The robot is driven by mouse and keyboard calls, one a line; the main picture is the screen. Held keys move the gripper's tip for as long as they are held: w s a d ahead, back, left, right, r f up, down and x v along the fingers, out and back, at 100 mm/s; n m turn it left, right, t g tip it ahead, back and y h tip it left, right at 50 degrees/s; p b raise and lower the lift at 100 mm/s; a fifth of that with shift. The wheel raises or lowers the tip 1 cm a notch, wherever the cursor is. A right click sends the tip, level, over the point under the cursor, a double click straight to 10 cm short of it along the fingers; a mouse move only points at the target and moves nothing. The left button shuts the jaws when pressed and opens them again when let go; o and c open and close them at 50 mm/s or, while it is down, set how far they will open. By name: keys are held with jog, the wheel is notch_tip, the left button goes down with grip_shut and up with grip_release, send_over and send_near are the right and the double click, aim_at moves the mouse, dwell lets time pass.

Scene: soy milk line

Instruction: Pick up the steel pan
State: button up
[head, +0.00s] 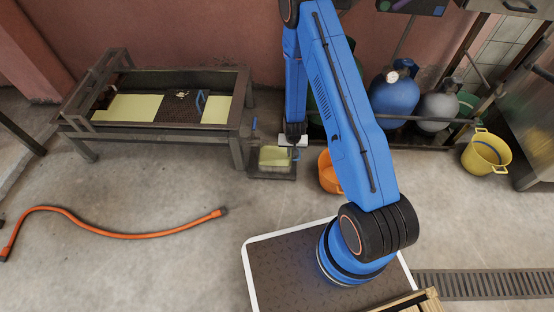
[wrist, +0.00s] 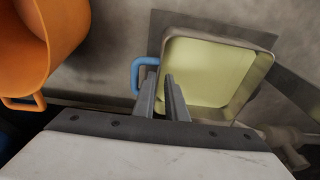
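The steel pan (wrist: 265,62) is rectangular with thin metal walls and a pale yellow inside. A blue loop handle (wrist: 136,75) is on its left side in the wrist view. In the head view the pan (head: 275,157) sits low beside the right end of the long trough. My gripper (wrist: 163,85) has its two fingers a little apart, with a gap between them. The fingertips overlap the handle and the pan's near-left wall in the wrist view. I cannot tell whether they touch.
The long trough (head: 240,115) holds pale yellow surfaces. An orange bucket (head: 328,176) stands close right of the pan; it also shows in the wrist view (wrist: 45,40). Gas cylinders (head: 395,92) and a yellow bucket (head: 484,156) are farther right. An orange hose (head: 130,236) lies on open floor.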

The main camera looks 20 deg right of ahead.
jog(key=shift+w+d+f, duration=0.1)
jog(key=shift+d+f, duration=0.05)
jog(key=shift+f, duration=1.15)
jog(key=shift+w+d+f, duration=0.1)
jog(key=shift+f, duration=1.15)
grip_shut()
jog(key=shift+r, duration=0.1)
jog(key=shift+r, duration=1.7)
jog(key=s+a, duration=0.2)
jog(key=s, duration=0.6)
jog(key=s+a, duration=0.3)
jog(key=s, duration=0.6)
jog(key=shift+a, duration=0.3)
